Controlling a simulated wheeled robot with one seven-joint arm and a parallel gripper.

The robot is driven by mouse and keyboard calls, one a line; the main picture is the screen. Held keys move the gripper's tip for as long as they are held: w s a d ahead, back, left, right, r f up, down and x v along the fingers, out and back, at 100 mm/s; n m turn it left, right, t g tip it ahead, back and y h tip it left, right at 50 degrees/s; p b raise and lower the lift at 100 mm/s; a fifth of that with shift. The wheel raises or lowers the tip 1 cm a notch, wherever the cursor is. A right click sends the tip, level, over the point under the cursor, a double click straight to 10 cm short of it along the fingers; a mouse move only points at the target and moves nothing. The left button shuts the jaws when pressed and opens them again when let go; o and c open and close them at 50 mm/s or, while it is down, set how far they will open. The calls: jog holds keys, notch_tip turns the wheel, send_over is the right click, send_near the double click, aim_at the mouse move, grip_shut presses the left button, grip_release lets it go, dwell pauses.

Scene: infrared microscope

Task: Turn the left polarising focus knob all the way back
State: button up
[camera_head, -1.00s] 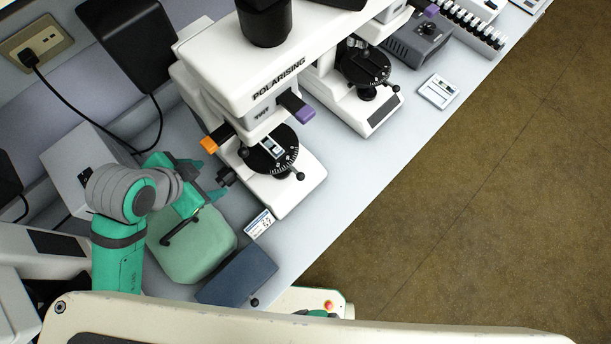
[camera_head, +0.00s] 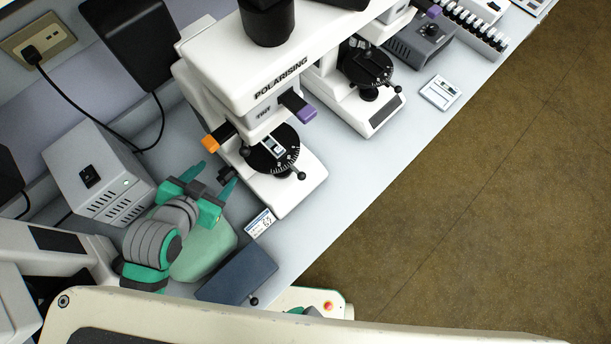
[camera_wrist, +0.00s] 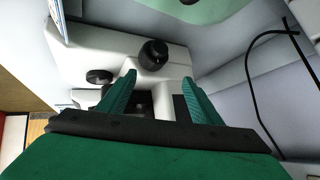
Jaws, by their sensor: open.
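The polarising microscope (camera_head: 240,62) is white and stands on the bench. Its black left focus knob (camera_head: 226,173) sticks out from the left side, low down, beside the round stage (camera_head: 277,158). My gripper (camera_head: 215,176) is open, with green fingers pointing at that side of the microscope and the knob appearing between or just beyond the fingertips. In the wrist view, a round black knob (camera_wrist: 154,53) on the white body lies just past the gap between the fingertips (camera_wrist: 158,79). A flatter black knob (camera_wrist: 99,77) lies left of the left finger. I cannot tell whether either finger touches a knob.
A white power box (camera_head: 100,170) stands left of my arm. A pale green rounded object (camera_head: 206,246) lies beneath my wrist, and a dark blue box (camera_head: 237,277) sits at the bench edge. A second microscope (camera_head: 372,105) stands to the right.

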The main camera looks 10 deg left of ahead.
jog(key=s+d+n+t, duration=0.2)
jog(key=d, duration=0.1)
jog(key=s+d+r+n+t+y, duration=0.1)
jog(key=s+d+n+t, duration=0.1)
jog(key=s+d, duration=0.1)
jog(key=s+d+n+t, duration=0.2)
jog(key=s+d+t, duration=0.1)
jog(key=shift+d+r+y, duration=0.15)
jog(key=shift+r+y, duration=0.05)
jog(key=shift+y, duration=0.1)
jog(key=s+d+f, duration=0.2)
jog(key=d, duration=0.5)
jog(key=s+d+f+m+h, duration=0.1)
jog(key=s+d+f, duration=0.1)
jog(key=d, duration=0.6)
jog(key=shift+s+f+g, duration=0.4)
jog(key=shift+s, duration=0.25)
jog(key=shift+d, duration=0.25)
